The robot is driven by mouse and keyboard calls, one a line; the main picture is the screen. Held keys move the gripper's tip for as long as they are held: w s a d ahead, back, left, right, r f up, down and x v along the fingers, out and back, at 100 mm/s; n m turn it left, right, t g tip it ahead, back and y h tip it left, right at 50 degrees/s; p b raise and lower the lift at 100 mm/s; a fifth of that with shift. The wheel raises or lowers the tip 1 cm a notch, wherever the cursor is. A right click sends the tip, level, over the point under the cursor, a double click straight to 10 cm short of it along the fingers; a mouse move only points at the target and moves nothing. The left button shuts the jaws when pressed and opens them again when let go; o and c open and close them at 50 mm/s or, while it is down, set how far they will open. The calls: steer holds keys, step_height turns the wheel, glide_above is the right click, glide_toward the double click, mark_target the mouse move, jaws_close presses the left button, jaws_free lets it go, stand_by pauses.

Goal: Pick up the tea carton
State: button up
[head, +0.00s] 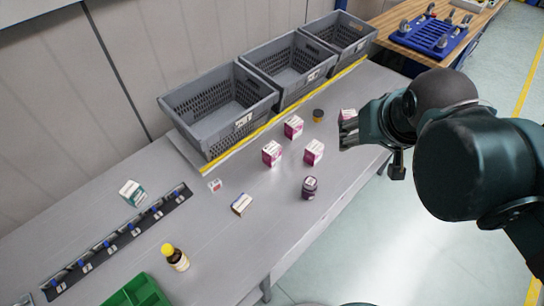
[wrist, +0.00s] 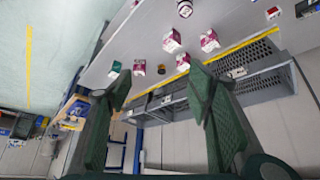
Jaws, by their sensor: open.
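No label is readable, so I cannot tell which carton is the tea carton. Several white-and-magenta cartons stand on the grey table, one (head: 293,127) near the crates and one (head: 313,152) nearer the front. Another magenta carton (head: 348,113) is partly hidden behind my gripper (head: 346,134). A teal-and-white carton (head: 131,190) stands at the left. In the wrist view, a teal carton (wrist: 115,68) stands beside a magenta carton (wrist: 139,67). My gripper (wrist: 160,88) is open and empty, its fingers spread, over the table's right part in the head view.
Grey crates (head: 222,132) line the back behind a yellow strip. A black rack (head: 120,243) and green bin (head: 137,294) are at left.

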steer(key=w+b, duration=0.1)
steer(key=m+t+h+b, duration=0.3)
steer(key=m+h+b, duration=0.55)
steer(key=b, duration=0.95)
glide_above(267, 154)
steer(key=s+a, duration=0.3)
steer(key=f, duration=3.6)
steer(key=shift+w+d, duration=0.15)
steer(key=shift+d, duration=0.05)
steer(key=shift+x, duration=1.35)
steer(key=shift+w, duration=0.1)
